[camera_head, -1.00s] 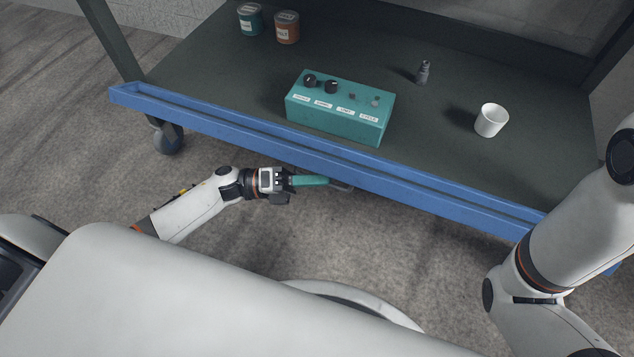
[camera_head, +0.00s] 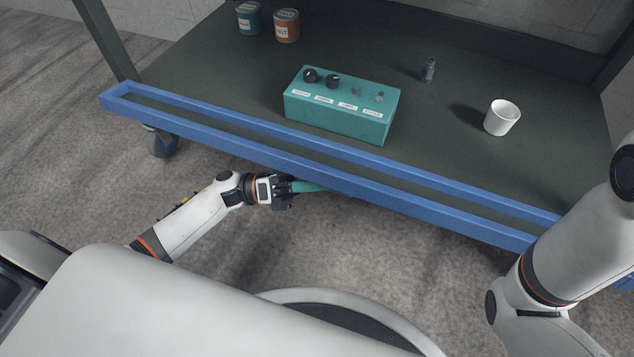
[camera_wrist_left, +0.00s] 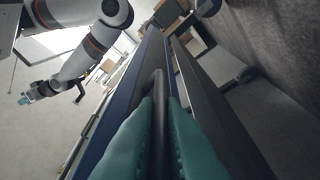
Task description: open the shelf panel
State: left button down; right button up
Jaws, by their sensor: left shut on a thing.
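The shelf panel is a long blue frame (camera_head: 400,197) along the front edge of the dark shelf. A long dark gap shows between its two rails. My left gripper (camera_head: 309,187) is under the middle of its front rail. In the left wrist view its teal fingers (camera_wrist_left: 160,135) are shut on a dark bar handle (camera_wrist_left: 160,98), which runs between them beside the blue panel. In the head view the handle is mostly hidden. My right gripper (camera_wrist_left: 27,98) shows small in the left wrist view; its jaws are too small to read.
On the shelf stand a teal box with knobs (camera_head: 338,110), a white cup (camera_head: 502,118), a small grey part (camera_head: 429,70), a teal can (camera_head: 249,18) and an orange can (camera_head: 286,25). A caster wheel (camera_head: 162,143) is below left. Bare floor lies in front.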

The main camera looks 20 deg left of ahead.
pick_arm(q)
jog(key=shift+r, duration=0.1)
jog(key=c, duration=1.5)
grip_release()
jog(key=shift+a, duration=0.1)
jog(key=shift+a, duration=0.3)
jog(key=shift+f+p+v, duration=0.15)
jog(key=shift+p+v, duration=0.8)
jog(key=shift+v, duration=1.9)
jog(key=shift+f+p+v, duration=0.1)
jog(key=shift+p+v, duration=0.85)
jog(key=shift+v, duration=1.9)
jog(key=shift+d, duration=0.1)
jog(key=shift+c, duration=0.5)
